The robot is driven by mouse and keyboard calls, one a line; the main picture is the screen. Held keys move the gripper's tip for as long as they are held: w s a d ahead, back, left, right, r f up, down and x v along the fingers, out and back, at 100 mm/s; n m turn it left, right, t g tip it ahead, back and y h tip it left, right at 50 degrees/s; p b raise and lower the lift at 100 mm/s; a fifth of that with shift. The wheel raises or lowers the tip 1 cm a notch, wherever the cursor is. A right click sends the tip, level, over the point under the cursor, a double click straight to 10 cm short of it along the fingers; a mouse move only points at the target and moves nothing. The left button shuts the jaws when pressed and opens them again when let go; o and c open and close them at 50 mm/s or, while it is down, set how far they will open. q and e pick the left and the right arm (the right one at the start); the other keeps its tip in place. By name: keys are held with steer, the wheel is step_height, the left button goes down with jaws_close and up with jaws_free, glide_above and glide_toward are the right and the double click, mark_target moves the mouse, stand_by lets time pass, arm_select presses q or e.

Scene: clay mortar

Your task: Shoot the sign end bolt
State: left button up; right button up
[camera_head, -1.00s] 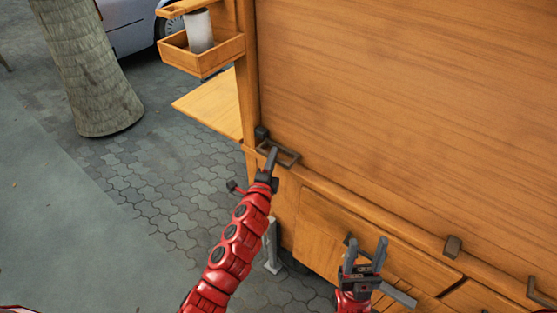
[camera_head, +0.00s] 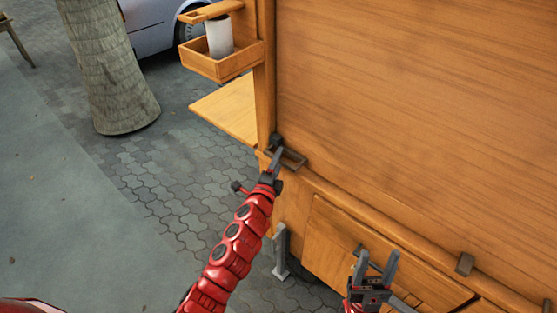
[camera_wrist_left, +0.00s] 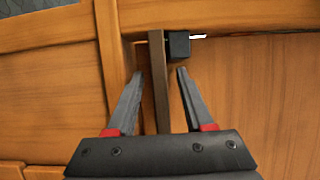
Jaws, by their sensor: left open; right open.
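A small dark block (camera_head: 277,140) sits at the left end of the wooden panel, beside a flat dark metal bracket (camera_head: 294,158). These look like the sign end bolt and its fitting. In the left wrist view the dark block (camera_wrist_left: 178,45) has a bright metal tip at its right, and an upright grey-brown bar (camera_wrist_left: 159,80) stands left of it. My left gripper (camera_head: 276,160) is open; in the left wrist view its fingers (camera_wrist_left: 158,78) stand either side of the bar, not closed on it. My right gripper (camera_head: 376,262) is open and empty by the lower panel.
The large wooden panel (camera_head: 420,110) fills the right side. A wooden box (camera_head: 222,64) holding a white cylinder (camera_head: 219,37) and a shelf (camera_head: 230,108) project at left. A tree trunk (camera_head: 108,70) and open paving lie further left.

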arm_select(q)
steer(key=b+v, duration=0.2)
steer(key=v, duration=1.5)
